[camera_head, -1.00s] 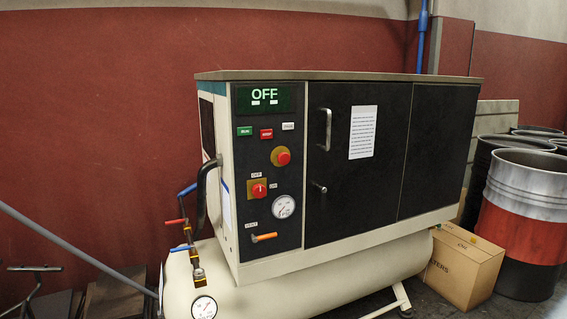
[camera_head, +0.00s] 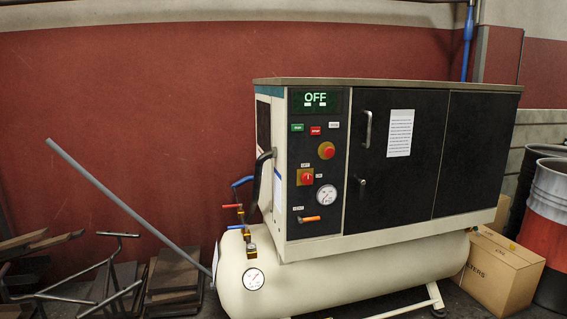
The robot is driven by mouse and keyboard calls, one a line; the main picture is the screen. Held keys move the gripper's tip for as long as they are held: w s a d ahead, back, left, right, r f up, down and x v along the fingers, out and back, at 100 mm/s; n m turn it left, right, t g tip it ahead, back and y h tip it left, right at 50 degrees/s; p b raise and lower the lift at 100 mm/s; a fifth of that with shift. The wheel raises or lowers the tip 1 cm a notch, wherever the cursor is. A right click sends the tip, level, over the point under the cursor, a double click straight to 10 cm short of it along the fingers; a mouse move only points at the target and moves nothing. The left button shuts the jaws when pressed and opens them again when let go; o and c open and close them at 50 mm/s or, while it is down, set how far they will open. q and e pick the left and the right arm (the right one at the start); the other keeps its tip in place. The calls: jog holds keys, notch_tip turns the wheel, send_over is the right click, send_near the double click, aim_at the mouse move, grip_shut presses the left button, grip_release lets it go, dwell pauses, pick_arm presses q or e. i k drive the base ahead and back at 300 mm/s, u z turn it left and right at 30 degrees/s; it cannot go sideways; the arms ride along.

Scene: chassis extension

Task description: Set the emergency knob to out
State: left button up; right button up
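The compressor (camera_head: 400,220) stands against the red wall, with a black control panel on its left front. The display (camera_head: 316,99) reads OFF. Green and red buttons sit under the display. Neither of my grippers is in view.
A grey pole (camera_head: 130,207) leans at the left above metal frames and dark slabs (camera_head: 175,278). Cardboard boxes (camera_head: 498,268) and metal drums (camera_head: 552,225) stand at the right. The tank (camera_head: 350,275) with a gauge juts out below the panel.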

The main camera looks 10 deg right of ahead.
aim_at(328, 152)
jog(key=u, duration=0.35)
jog(key=k, duration=0.55)
jog(key=z, duration=1)
jog(key=i, duration=1.7)
jog(key=u, duration=0.8)
